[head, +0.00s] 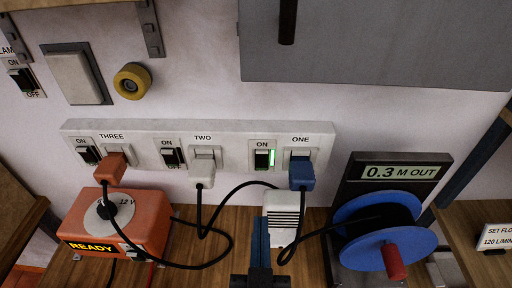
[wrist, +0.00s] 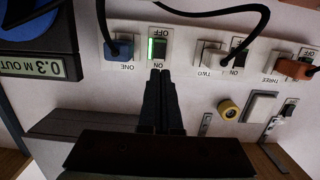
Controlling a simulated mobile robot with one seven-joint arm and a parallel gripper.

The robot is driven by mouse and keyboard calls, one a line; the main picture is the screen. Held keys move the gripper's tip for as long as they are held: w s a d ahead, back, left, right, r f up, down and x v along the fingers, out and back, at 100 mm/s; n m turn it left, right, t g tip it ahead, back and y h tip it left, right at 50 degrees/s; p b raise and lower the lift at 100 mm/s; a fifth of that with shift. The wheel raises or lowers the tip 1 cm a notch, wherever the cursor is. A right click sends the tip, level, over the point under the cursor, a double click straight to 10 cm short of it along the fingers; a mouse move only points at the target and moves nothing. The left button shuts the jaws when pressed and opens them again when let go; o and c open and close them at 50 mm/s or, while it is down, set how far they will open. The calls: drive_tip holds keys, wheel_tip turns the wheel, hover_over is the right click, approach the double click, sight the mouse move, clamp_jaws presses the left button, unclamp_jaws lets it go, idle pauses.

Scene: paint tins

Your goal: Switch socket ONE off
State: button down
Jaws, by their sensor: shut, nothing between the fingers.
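Socket ONE (head: 302,157) is at the right end of the white socket strip, with a blue plug (head: 302,176) in it. Its black rocker switch (head: 262,159) is just left of it, under the label ON, with a green strip lit beside it. The switch also shows upside down in the wrist view (wrist: 158,48), with the green light lit. My gripper (head: 260,222) is shut and empty, pointing at the strip from below the switch in the head view. In the wrist view its dark fingertips (wrist: 160,73) overlap the switch's ON end; contact cannot be told.
A white adapter (head: 283,215) stands close right of my fingers, with black cables around it. A blue cable reel (head: 380,235) stands right, an orange box (head: 118,225) left. Sockets TWO (head: 205,157) and THREE (head: 115,147) have their own switches. A grey cabinet (head: 375,45) hangs above.

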sight(261, 166)
drive_tip(key=shift+s, duration=0.15)
idle(0.3)
drive_tip(key=w+p, duration=0.1)
drive_tip(key=w, duration=0.3)
drive_tip(key=w+f+p, duration=0.1)
drive_tip(key=w, duration=0.7)
drive_tip(key=shift+w+f+p, duration=0.35)
drive_tip(key=shift+p, duration=0.05)
drive_tip(key=shift+w+f, duration=0.15)
drive_tip(key=shift+w, duration=0.45)
